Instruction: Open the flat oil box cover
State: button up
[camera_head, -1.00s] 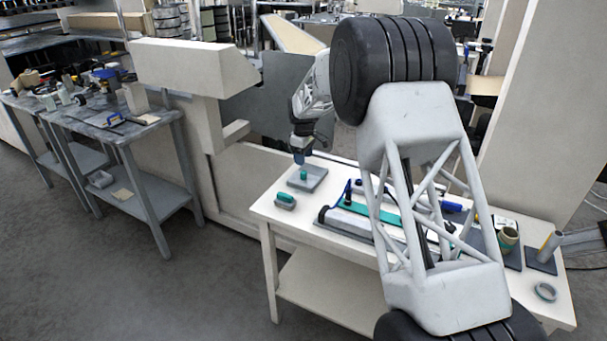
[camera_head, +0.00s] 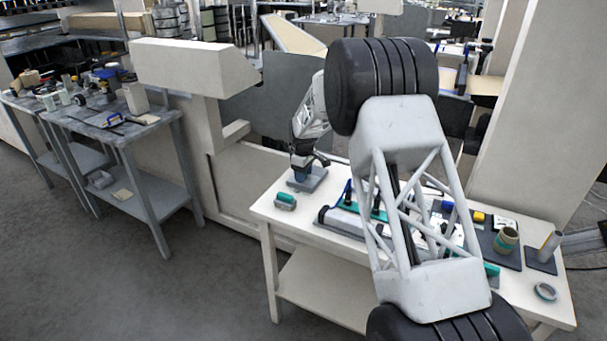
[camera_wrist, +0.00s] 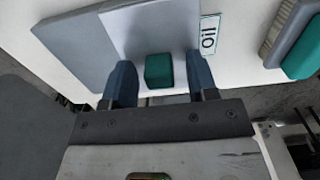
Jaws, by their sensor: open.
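The flat oil box is a low grey slab at the far left corner of the table; its cover (camera_head: 317,180) shows in the head view. The cover also fills the top left of the wrist view (camera_wrist: 85,45), with a green knob (camera_wrist: 158,71) standing on it. An "Oil" label (camera_wrist: 209,36) lies beside it on the table. My gripper (camera_wrist: 160,82) is open, its two blue fingers on either side of the knob with a gap at each side. In the head view my gripper (camera_head: 298,180) is down at the box and hides the knob.
To the right are a long tray of tools (camera_head: 345,219), a tape roll (camera_head: 506,240) and a grey ring (camera_head: 545,291). My arm covers the table's middle.

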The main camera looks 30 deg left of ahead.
jog(key=shift+c, duration=0.4)
grip_shut()
jog(key=shift+w, duration=3.9)
jog(key=shift+o, duration=0.4)
grip_release()
notch_tip(320, 180, up, 8)
jog(key=shift+f, duration=0.1)
